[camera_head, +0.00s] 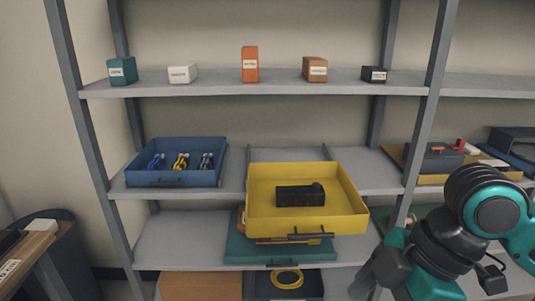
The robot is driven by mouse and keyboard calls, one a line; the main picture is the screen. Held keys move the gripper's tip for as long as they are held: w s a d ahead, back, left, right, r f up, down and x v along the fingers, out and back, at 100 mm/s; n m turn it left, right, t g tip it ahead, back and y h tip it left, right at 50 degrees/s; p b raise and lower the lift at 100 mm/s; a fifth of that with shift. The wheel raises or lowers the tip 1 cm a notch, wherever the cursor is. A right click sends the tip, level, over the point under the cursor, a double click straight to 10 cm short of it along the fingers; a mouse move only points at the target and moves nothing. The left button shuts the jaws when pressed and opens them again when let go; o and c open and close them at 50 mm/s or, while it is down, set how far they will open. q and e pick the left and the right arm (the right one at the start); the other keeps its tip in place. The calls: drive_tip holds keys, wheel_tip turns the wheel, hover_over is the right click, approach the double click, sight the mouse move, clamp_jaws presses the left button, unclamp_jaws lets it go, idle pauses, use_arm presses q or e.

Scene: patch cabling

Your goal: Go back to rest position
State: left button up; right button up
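My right arm, teal and black, comes in at the lower right in front of the shelf. The part that looks like my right gripper (368,281) points down and left near the bottom edge. Its fingertips are too unclear to show whether it is open or shut. It is to the right of and below the yellow bin (345,217), apart from it in the picture. My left gripper is not in view.
The yellow bin juts forward from the middle shelf with a black device (300,195) inside. A blue bin (176,178) holds several cable bundles. Small boxes stand on the top shelf (215,87). A wooden table (37,248) is at lower left. A teal tray (240,250) lies below the yellow bin.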

drive_tip(key=w+a+f+m+t+y, duration=0.3)
drive_tip(key=w+a+f+m+t, duration=0.2)
drive_tip(key=w+f+m+t, duration=0.6)
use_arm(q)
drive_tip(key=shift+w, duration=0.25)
use_arm(e)
drive_tip(key=s+d+f+m+h, duration=0.2)
drive_tip(key=s+d+f+h, duration=0.1)
drive_tip(key=s+f, duration=0.3)
drive_tip(key=s+d+f+m+h, duration=0.2)
drive_tip(key=s+d+f, duration=0.4)
drive_tip(key=f, duration=0.5)
drive_tip(key=shift+f+m+h, duration=0.15)
drive_tip(key=shift+m+h, duration=0.15)
drive_tip(key=shift+h, duration=0.1)
drive_tip(key=shift+c, duration=0.5)
